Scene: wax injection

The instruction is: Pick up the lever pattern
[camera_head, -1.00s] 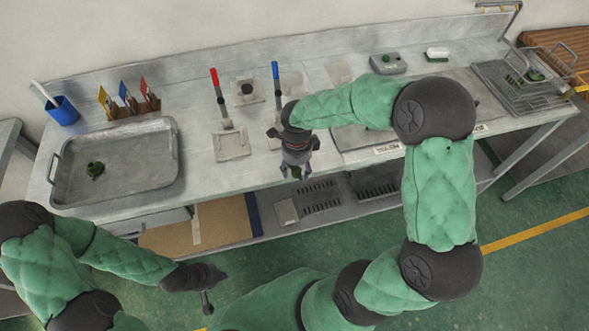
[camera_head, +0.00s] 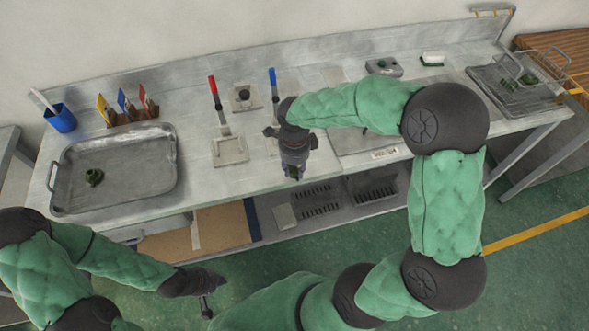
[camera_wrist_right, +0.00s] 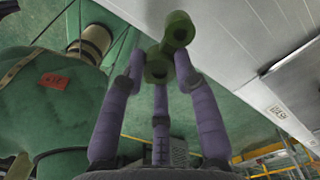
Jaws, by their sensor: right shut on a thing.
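The lever pattern (camera_wrist_right: 168,52) is a green part with round, hollow ends. In the right wrist view it sits between the purple fingertips of my right gripper (camera_wrist_right: 160,75), which is shut on it. In the head view my right gripper (camera_head: 294,172) points down at the front edge of the bench, and the part in it is hidden. My left gripper (camera_head: 207,297) hangs over the floor in front of the bench, away from the pattern; its fingers are too small to read.
A metal tray (camera_head: 135,133) on the bench's left holds a small green part (camera_head: 93,177). Red-handled (camera_head: 219,105) and blue-handled (camera_head: 274,92) tools stand behind my right gripper. A wire basket tray (camera_head: 475,78) is at the far right. The floor in front is clear.

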